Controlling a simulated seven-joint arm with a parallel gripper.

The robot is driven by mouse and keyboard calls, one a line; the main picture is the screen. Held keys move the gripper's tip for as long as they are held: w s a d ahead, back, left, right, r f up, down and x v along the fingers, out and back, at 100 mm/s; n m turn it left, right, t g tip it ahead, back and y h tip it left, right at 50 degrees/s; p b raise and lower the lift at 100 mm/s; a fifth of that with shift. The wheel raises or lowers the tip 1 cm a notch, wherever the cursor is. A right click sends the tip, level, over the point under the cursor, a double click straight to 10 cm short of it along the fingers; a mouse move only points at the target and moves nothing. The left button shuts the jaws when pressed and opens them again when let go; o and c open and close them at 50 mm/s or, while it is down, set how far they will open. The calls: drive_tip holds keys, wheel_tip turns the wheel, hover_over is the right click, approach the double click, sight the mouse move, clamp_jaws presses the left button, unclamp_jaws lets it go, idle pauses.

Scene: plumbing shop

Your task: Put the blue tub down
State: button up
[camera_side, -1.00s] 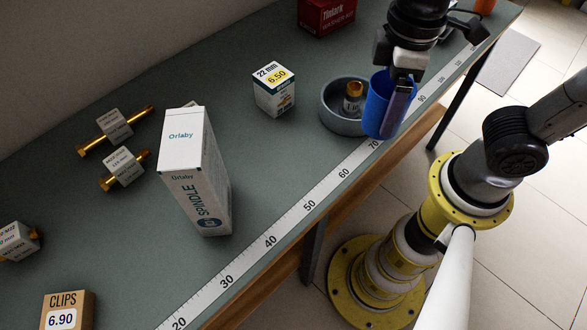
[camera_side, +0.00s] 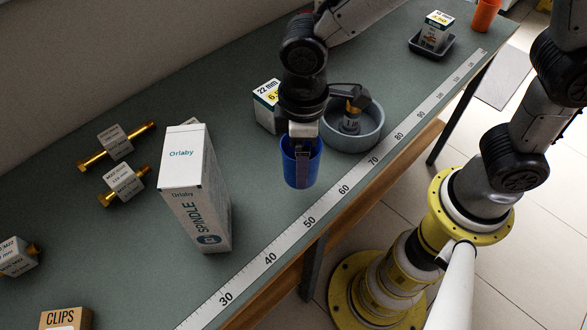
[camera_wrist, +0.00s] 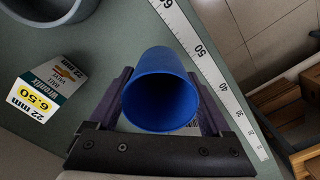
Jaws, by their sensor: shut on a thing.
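The blue tub (camera_side: 312,170) is upright and held by my gripper (camera_side: 302,168), whose fingers close on its sides. It is over the green bench (camera_side: 260,200), between the tall Orlaby spindle box and the grey round bowl, just behind the ruler strip. I cannot tell whether its base touches the bench. In the wrist view I look down into the open, empty-looking mouth of the tub (camera_wrist: 160,95), with a finger on either side of it.
The spindle box (camera_side: 195,185) stands left of the tub. A ruler strip (camera_side: 315,210) runs along the front edge. Bench between spindle box and tub is clear.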

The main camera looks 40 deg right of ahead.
sight(294, 173)
drive_tip(key=shift+w+a+f, duration=0.25)
drive_tip(key=shift+w+f, duration=0.1)
drive_tip(key=shift+f, duration=0.2)
drive_tip(key=shift+w+a+f, duration=0.1)
drive_tip(key=shift+f, duration=0.8)
drive_tip(key=shift+w+a+f, duration=0.1)
drive_tip(key=shift+f, duration=0.75)
drive_tip(key=shift+f, duration=0.2)
drive_tip(key=o, duration=1.1)
